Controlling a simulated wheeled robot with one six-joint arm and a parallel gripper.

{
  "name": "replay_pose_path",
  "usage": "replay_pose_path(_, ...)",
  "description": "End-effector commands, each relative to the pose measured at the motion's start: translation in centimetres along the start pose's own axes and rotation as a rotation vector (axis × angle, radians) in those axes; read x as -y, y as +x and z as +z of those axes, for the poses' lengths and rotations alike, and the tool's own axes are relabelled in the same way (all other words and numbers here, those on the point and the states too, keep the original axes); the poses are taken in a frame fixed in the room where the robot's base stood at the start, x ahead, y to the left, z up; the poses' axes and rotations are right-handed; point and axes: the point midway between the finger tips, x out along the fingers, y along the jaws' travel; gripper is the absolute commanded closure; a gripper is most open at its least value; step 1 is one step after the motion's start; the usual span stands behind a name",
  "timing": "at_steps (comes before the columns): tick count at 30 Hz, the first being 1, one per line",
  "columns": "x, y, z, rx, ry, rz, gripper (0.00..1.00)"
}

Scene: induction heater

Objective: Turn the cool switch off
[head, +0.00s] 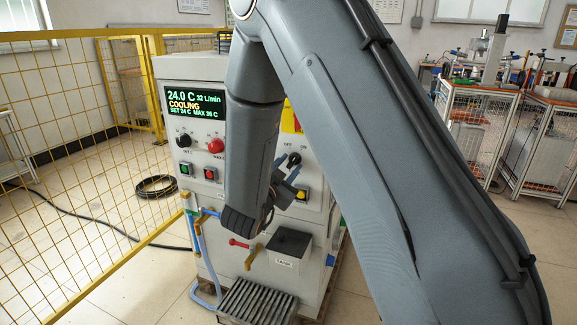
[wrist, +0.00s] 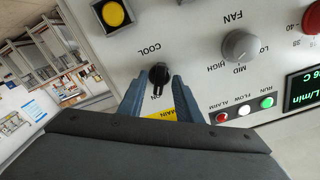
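The cool switch is a small black rotary knob (wrist: 159,74) on the pale cabinet front, beside the label COOL in the wrist view. Its pointer is turned toward the ON mark. In the head view the knob (head: 294,158) shows just right of my wrist, below an ON label. My gripper (wrist: 159,80) is open, its two blue fingers pointing at the panel with the knob between their tips. I see small gaps beside the knob and cannot tell if a finger touches it. In the head view my gripper (head: 286,172) is partly hidden by my wrist.
The display (head: 194,103) reads 24.0 C and COOLING. A yellow button (wrist: 113,13) and a grey fan knob (wrist: 240,46) sit near the switch. Below are a dark box (head: 289,245) and a red-handled valve (head: 240,243). A yellow fence (head: 75,130) stands left.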

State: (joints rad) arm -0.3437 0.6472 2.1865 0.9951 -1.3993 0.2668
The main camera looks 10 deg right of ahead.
Motion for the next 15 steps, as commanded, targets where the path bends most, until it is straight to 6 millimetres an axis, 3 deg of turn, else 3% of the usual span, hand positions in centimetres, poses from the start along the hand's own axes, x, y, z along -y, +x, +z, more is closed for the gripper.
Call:
replay_pose_path(10,0.01,0.56,0.0,0.0,0.0,-0.001,0.69)
replay_pose_path(15,0.01,0.54,0.0,0.0,0.0,-0.001,0.96)
